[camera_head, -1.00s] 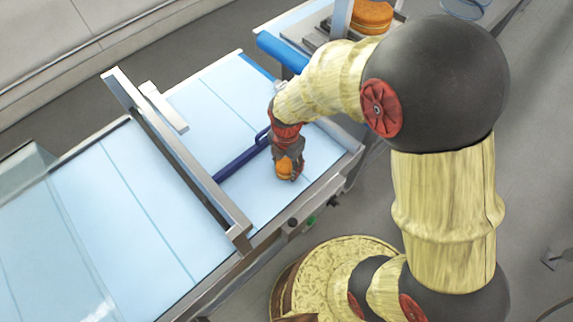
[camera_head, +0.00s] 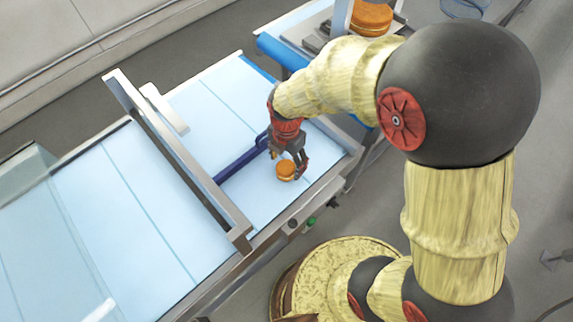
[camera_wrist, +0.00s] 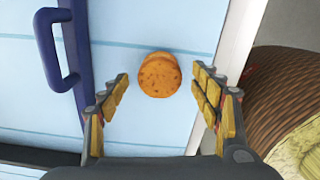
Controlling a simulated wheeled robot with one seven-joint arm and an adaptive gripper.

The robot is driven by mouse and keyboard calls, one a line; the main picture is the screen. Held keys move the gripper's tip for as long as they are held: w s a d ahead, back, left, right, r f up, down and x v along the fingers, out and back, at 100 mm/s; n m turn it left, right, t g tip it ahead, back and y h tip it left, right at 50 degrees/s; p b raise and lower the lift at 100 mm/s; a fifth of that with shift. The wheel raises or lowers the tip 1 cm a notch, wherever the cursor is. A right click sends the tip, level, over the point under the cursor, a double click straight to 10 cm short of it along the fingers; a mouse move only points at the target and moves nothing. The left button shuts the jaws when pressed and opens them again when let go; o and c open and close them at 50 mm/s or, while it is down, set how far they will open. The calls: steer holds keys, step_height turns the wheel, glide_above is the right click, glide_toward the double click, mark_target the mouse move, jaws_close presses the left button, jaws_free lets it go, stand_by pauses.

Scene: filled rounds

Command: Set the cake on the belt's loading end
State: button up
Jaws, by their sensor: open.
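The cake (camera_head: 286,170) is a small round orange-brown sandwich with a pale filling. It stands on the light-blue belt (camera_head: 225,95) near the belt's right side rail. It also shows in the wrist view (camera_wrist: 159,75), between and just beyond the fingertips. My gripper (camera_head: 290,156) is open just above and behind the cake. In the wrist view the two fingers (camera_wrist: 160,84) are spread wide, with clear gaps between them and the cake. Nothing is held.
A dark blue bar with a handle (camera_head: 240,160) lies across the belt left of the cake. A metal gantry frame (camera_head: 170,150) spans the belt farther left. Another larger orange-brown round (camera_head: 371,17) sits on the stand at the back.

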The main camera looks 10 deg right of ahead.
step_height(320, 180, up, 9)
steer(key=p, duration=0.1)
step_height(320, 180, up, 7)
steer(key=m+t, duration=0.1)
steer(key=m, duration=0.5)
glide_above(287, 166)
steer(key=s+d, duration=0.1)
steer(key=d, duration=0.2)
steer(key=s+d+r+m+t, duration=0.2)
steer(key=s+d+r+m, duration=0.2)
steer(key=m, duration=0.6)
steer(key=s+d+r+m+t, duration=0.2)
steer(key=s+d+r+m, duration=0.2)
steer(key=s+r+m, duration=0.3)
steer(key=shift+s+d+r+m+t, duration=0.2)
steer(key=shift+d+r+m+t, duration=0.15)
steer(key=shift+m, duration=1.45)
